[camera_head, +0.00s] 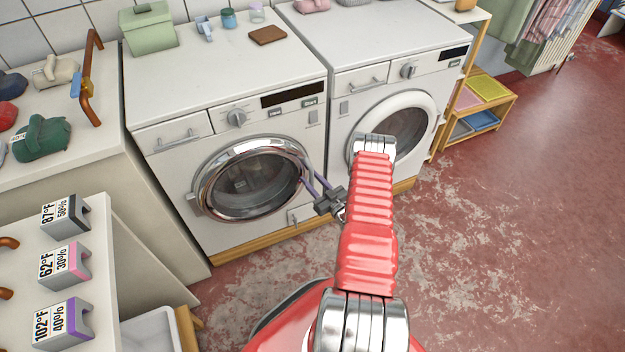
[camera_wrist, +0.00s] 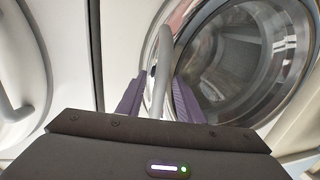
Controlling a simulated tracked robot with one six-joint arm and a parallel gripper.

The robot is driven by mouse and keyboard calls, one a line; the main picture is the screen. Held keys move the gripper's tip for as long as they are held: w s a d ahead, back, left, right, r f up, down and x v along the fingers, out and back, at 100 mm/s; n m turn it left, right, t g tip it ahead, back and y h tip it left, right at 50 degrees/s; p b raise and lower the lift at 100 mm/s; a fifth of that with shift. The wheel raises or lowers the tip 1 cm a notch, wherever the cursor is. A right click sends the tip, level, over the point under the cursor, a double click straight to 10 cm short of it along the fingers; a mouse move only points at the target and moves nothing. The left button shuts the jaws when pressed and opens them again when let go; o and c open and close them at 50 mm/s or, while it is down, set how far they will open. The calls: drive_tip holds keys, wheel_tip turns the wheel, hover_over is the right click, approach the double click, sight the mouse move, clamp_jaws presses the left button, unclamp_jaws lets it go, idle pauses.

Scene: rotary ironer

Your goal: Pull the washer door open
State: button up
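The washer (camera_head: 165,185) on the left is a white front-loader with a round chrome-rimmed glass door (camera_head: 250,178). The door looks closed against the front. Its curved grey handle (camera_head: 306,162) is on the right side of the door. My gripper (camera_head: 311,181) reaches in from the right at this handle. In the wrist view the handle (camera_wrist: 164,55) runs between my two purple fingers (camera_wrist: 158,90). Space shows between the fingers and the handle, so the gripper looks open around it. The chrome rim and dark glass (camera_wrist: 238,60) fill the right of that view.
A second white machine (camera_head: 345,80) with a white-rimmed round door (camera_head: 420,115) stands close on the right. A white counter (camera_head: 75,165) stands left, and a stand with temperature tags (camera_head: 62,262) is nearer. The red worn floor (camera_head: 500,230) is clear on the right.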

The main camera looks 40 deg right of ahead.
drive_tip(key=shift+c, duration=0.2)
clamp_jaws()
drive_tip(key=shift+d, duration=0.35)
drive_tip(key=shift+s+a, duration=0.1)
drive_tip(key=shift+a, duration=0.25)
